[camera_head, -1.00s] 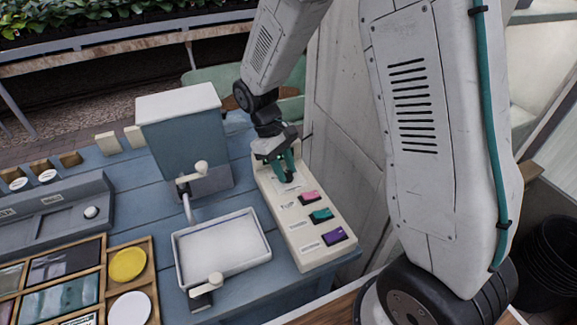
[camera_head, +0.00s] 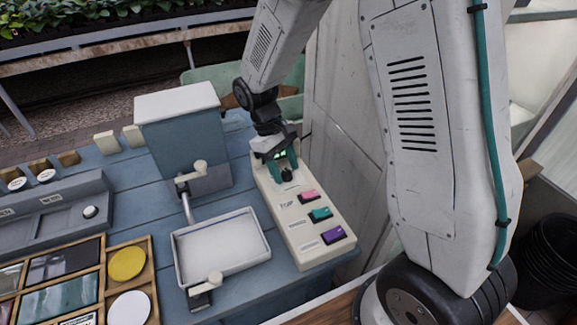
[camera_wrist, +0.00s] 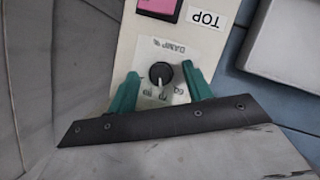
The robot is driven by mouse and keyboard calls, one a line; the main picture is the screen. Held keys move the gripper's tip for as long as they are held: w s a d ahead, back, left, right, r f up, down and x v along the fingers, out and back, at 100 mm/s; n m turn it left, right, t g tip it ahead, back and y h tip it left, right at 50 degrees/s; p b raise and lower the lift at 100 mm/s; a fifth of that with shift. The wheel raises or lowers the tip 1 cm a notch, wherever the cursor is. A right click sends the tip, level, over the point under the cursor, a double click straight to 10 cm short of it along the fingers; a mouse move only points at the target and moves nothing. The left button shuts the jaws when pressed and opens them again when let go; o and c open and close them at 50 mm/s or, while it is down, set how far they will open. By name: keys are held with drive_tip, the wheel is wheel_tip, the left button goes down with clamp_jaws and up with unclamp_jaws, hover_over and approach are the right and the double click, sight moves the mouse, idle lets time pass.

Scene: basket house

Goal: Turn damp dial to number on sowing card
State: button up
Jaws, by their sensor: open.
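The damp dial (camera_wrist: 160,74) is a round black knob on a cream panel, with an upside-down "DAMP %" label beside it in the wrist view. A pale mark shows on the knob's lower side, facing small numbers too blurred to read surely. In the head view the dial (camera_head: 287,175) sits at the panel's far end, just below the jaws. My gripper (camera_wrist: 160,70) is open, its green fingers on either side of the knob with gaps between. It also shows in the head view (camera_head: 280,160). I cannot pick out a sowing card with a readable number.
The cream panel (camera_head: 309,232) carries a pink button (camera_head: 309,196), a teal button (camera_head: 320,214) and a purple button (camera_head: 333,235). A white tray (camera_head: 222,246) and a blue-grey box (camera_head: 183,140) stand to its left. A pale wall (camera_head: 335,110) rises close on its right.

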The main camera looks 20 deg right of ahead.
drive_tip(key=v, duration=0.7)
drive_tip(key=shift+r, duration=0.2)
drive_tip(key=s+d+r+m+t, duration=0.1)
drive_tip(key=s+d+r+m, duration=0.1)
drive_tip(key=s+r, duration=0.3)
drive_tip(key=s+d+r+m+t+y, duration=0.1)
drive_tip(key=s+r, duration=0.3)
drive_tip(key=s, duration=0.7)
drive_tip(key=s+d+r+m+t+y, duration=0.1)
drive_tip(key=s+d+r+m+t, duration=0.1)
drive_tip(key=s+r, duration=0.3)
drive_tip(key=shift+s+d+r+m+t, duration=0.35)
drive_tip(key=shift+s+t, duration=0.25)
drive_tip(key=shift+s, duration=1.45)
